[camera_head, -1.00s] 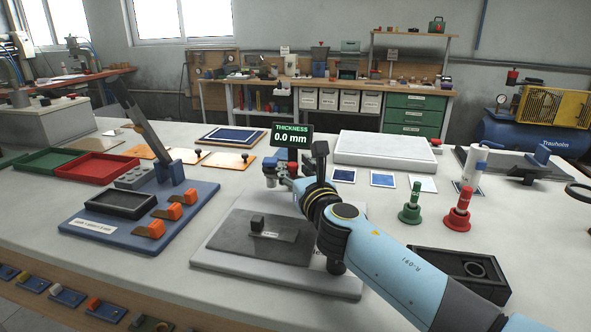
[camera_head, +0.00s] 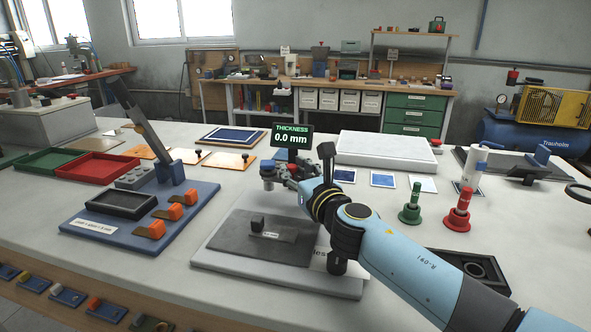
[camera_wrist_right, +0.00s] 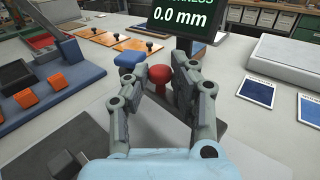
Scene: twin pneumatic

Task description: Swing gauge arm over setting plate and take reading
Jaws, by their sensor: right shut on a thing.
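The gauge display (camera_head: 291,138) reads "THICKNESS 0.0 mm" and also shows in the right wrist view (camera_wrist_right: 185,18). My right gripper (camera_head: 272,173) is low in front of the display, at the back edge of the gauge base. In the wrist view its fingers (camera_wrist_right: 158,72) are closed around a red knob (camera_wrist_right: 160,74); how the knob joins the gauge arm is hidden. A dark grey plate (camera_head: 240,245) with a small black block (camera_head: 257,221) and a label lies on the pale base (camera_head: 215,262). My forearm covers the base's right side and part of its lettering. My left gripper is out of view.
A blue fixture (camera_head: 190,205) with orange clips stands left, beside red (camera_head: 95,170) and green trays. Green (camera_head: 410,210) and red (camera_head: 458,212) handled pieces stand right, near a black tray (camera_head: 450,262). Blue cards (camera_head: 382,180) and a pale slab (camera_head: 385,150) lie behind.

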